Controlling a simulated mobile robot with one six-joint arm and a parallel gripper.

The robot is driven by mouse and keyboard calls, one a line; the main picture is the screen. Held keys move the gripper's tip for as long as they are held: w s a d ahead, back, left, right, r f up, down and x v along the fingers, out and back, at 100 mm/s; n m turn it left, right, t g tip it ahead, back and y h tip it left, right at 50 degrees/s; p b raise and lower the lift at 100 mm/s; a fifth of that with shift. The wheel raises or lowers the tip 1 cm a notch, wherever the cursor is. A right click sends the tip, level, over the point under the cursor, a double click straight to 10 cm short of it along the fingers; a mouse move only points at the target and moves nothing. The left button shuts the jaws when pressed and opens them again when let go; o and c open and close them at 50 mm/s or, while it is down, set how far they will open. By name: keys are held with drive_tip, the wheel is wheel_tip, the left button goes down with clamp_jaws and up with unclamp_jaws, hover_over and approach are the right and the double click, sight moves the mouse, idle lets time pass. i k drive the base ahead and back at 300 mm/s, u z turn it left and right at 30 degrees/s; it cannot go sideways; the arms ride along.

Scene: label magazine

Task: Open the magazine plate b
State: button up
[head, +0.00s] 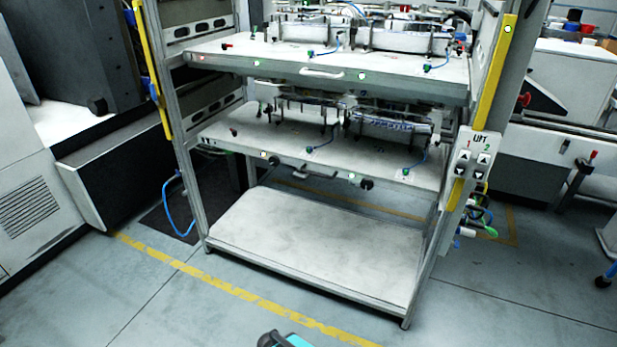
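The magazine rack holds two plates, one above the other. The upper plate (255,62) has a pale bar handle (322,73) at the middle of its front edge. The lower plate (265,145) has a smaller handle (315,174) under its front edge, with dark round knobs beside it. Both plates carry metal fixtures and blue hoses on top. I cannot read any letter that shows which plate is b. My gripper is not seen; only a teal and black piece, likely part of my arm, shows at the bottom edge, well apart from the rack.
A bare bottom shelf (320,240) closes the rack near the floor. Yellow-edged posts stand at both sides, with a lift button panel (474,162) on the right one. A grey machine stands at left. Floor in front is clear, crossed by a yellow line.

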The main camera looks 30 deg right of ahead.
sight(335, 154)
drive_tip(key=i, duration=1)
drive_tip(key=u, duration=0.05)
